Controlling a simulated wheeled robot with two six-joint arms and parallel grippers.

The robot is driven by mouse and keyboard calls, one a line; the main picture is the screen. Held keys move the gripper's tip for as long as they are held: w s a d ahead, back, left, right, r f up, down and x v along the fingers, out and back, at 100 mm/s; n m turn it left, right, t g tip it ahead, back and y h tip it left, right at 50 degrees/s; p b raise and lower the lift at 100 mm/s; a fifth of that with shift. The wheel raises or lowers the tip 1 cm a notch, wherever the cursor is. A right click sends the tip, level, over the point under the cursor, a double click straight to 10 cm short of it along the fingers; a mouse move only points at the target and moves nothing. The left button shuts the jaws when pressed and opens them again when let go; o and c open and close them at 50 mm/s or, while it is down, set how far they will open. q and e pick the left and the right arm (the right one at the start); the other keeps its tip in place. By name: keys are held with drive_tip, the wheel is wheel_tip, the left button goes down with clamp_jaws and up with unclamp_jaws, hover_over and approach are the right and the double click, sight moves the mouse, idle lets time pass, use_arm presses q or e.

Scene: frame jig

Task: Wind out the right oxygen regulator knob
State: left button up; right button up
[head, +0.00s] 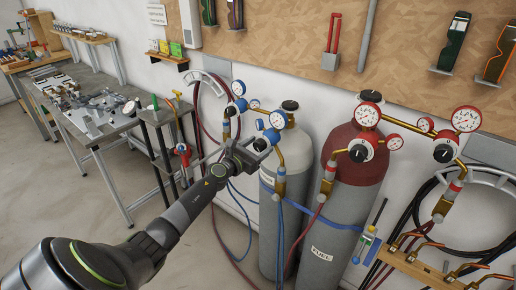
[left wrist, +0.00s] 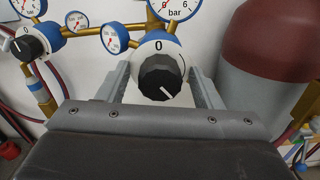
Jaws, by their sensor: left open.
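The right oxygen regulator has a black knob (left wrist: 160,77) on a blue-rimmed white dial marked 0; its white line points down and to the right. The same knob shows in the head view (head: 261,145), partly covered by my gripper. My left gripper (head: 256,151) is open at the knob, in front of the silver-grey cylinder (head: 290,165). In the left wrist view, its two fingers stand on either side of the knob with gaps visible. The left oxygen regulator knob (left wrist: 25,47) is to the left. My right gripper is not in view.
The fuel cylinder (head: 345,195) with a dark red top stands to the right, with red regulators above. Hoses hang below the oxygen regulators, and a blue strap (head: 330,215) crosses the cylinders. A metal workbench (head: 100,130) is at the left.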

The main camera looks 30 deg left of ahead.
use_arm(q)
drive_tip(key=shift+c, duration=0.3)
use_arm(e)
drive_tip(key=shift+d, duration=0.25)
use_arm(q)
drive_tip(key=c, duration=0.9)
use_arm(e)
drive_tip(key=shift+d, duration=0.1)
use_arm(q)
drive_tip(key=shift+n, duration=0.3)
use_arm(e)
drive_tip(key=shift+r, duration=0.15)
